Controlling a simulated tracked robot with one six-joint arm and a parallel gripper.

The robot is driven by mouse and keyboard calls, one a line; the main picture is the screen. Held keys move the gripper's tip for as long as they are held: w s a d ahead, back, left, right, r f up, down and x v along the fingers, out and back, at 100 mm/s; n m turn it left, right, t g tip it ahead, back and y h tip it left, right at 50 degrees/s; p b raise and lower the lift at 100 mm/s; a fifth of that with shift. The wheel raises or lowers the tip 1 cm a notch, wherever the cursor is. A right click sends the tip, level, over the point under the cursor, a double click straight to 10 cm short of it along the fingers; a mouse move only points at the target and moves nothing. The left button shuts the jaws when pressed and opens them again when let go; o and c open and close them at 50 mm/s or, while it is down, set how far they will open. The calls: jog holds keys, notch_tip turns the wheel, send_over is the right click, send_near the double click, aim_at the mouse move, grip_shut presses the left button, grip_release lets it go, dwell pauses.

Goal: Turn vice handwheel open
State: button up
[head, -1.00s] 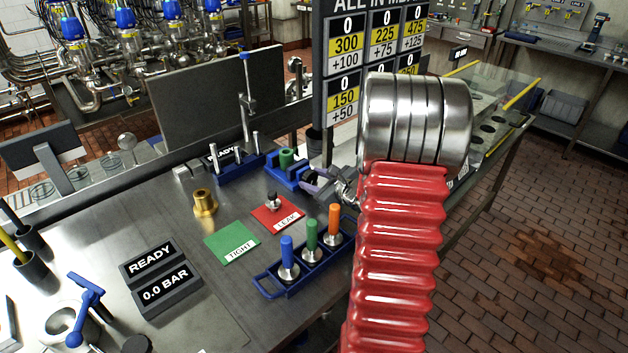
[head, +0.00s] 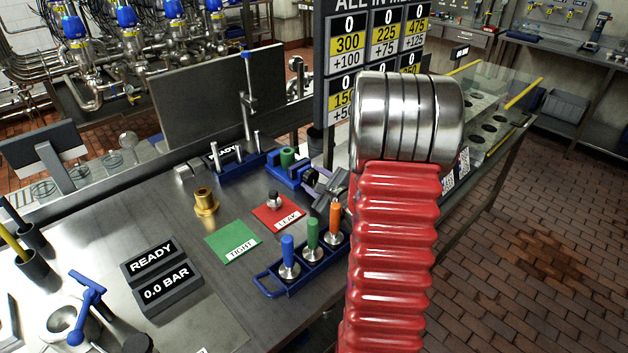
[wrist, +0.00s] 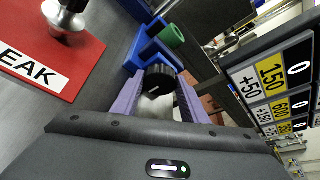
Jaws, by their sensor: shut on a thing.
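In the wrist view the vice (wrist: 148,48) and the green piece (wrist: 172,36) lie just beyond my fingertips. The vice handwheel (wrist: 160,79) is a dark, ribbed knob on the near side of the vice. My gripper (wrist: 156,92) has its two purple fingers on either side of the handwheel and is shut on it. In the head view my gripper (head: 313,182) is at the vice's right end, and the handwheel cannot be made out there.
A red LEAK mat (head: 279,213) with a metal fitting and a green TIGHT mat (head: 232,240) lie nearby. A blue rack (head: 268,288) of coloured-handled tools stands in front. A brass part (head: 205,202) stands to the left. A scoreboard (head: 340,60) rises behind my arm.

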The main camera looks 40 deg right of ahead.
jog(key=shift+a+f, duration=0.1)
jog(key=o, duration=1)
jog(key=shift+o, duration=0.2)
notch_tip(320, 180, up, 10)
dwell(0.3)
